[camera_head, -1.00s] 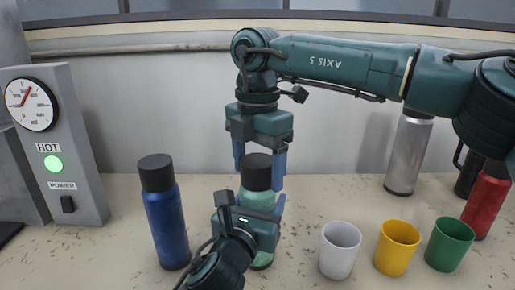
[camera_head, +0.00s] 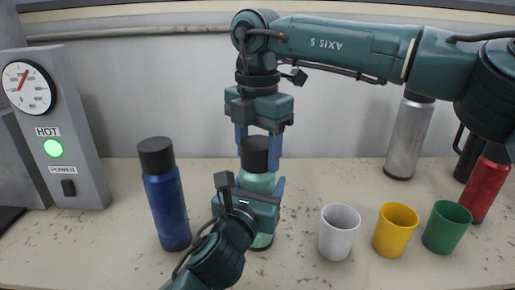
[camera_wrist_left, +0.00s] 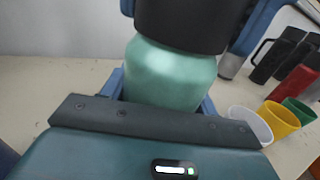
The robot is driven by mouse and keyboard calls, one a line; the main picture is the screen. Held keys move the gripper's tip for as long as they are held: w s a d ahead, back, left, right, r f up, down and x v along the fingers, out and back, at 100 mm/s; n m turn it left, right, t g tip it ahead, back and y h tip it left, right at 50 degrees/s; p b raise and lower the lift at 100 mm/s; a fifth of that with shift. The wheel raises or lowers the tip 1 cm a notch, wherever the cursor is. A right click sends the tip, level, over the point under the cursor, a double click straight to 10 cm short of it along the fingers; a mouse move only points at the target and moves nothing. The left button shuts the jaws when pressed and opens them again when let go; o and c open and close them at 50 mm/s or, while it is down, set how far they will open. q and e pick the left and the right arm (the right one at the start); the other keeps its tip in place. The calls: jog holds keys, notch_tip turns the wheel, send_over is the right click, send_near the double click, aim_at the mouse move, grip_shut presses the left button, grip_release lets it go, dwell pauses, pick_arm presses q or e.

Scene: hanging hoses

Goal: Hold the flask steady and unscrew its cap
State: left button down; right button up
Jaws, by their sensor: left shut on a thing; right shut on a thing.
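The flask (camera_head: 258,184) is pale green with a black cap (camera_head: 255,158) and stands upright on the counter. My left gripper (camera_head: 262,192) is shut around the flask's body and hides part of it. The flask also fills the middle of the left wrist view (camera_wrist_left: 170,72), with its cap (camera_wrist_left: 180,25) above. My right gripper (camera_head: 258,152) points down from above, shut on the cap with one blue finger on each side. The cap sits on the flask's neck, and I see no gap between them.
A blue flask (camera_head: 167,205) stands to the left, near a heater box (camera_head: 80,140) with a gauge. White (camera_head: 339,235), yellow (camera_head: 395,232) and green (camera_head: 446,229) cups stand to the right. Behind them are a steel flask (camera_head: 405,145) and a red one (camera_head: 486,190).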

jog(key=n, duration=0.3)
jog(key=shift+n, duration=0.3)
jog(key=n, duration=0.4)
jog(key=shift+n, duration=0.3)
jog(key=n, duration=0.4)
jog(key=shift+n, duration=0.3)
jog(key=n, duration=1.3)
jog(key=shift+n, duration=0.3)
jog(key=n, duration=0.9)
jog(key=shift+s+r, duration=0.1)
